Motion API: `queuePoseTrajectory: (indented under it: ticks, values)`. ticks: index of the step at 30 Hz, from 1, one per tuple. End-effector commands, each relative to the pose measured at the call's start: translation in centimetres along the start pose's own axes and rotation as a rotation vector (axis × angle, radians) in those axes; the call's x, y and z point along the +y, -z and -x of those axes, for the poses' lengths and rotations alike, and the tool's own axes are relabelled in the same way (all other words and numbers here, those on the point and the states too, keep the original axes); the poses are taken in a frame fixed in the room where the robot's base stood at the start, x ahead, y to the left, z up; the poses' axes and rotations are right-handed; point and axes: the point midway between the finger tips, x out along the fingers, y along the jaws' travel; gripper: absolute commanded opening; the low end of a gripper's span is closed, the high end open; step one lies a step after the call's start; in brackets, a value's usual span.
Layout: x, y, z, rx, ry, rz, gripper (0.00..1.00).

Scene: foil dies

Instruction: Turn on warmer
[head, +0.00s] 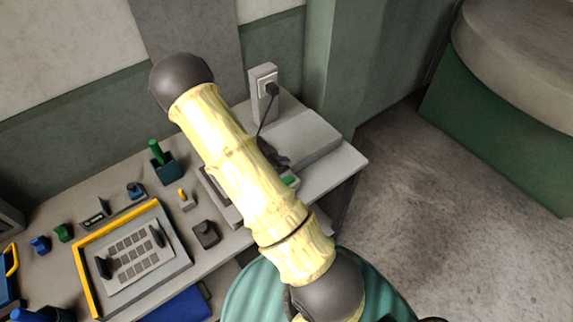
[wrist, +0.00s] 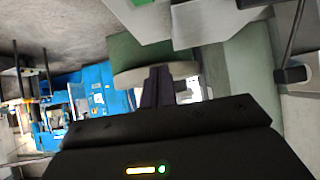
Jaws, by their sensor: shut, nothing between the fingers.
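What looks like the warmer is a flat grey unit (head: 306,138) at the right end of the bench, largely hidden behind my arm in the head view. A small green part (head: 290,181), perhaps its switch, shows beside the arm. A green patch (wrist: 143,2) also shows at the top edge of the wrist view; I cannot tell if it is the same part. My gripper (wrist: 160,80) shows in the wrist view with its dark fingers together and empty. In the head view it is mostly hidden by my arm. I cannot tell whether it touches the unit.
To the left are a yellow-edged tray (head: 88,272), a dark green holder (head: 165,170) and small blocks. Grey floor (head: 430,190) is open at right.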

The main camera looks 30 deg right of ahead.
Motion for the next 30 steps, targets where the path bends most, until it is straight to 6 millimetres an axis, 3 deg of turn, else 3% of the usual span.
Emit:
queuePoseTrajectory:
  ticks: [6, 10, 30]
  values:
    - [-0.1, 1.0, 3.0, -0.002, 0.003, -0.003, 0.00]
    - [0.0, 1.5, 4.0, 0.000, 0.001, -0.001, 0.00]
    - [-0.3, 1.6, 4.4, -0.014, 0.019, 0.006, 0.00]
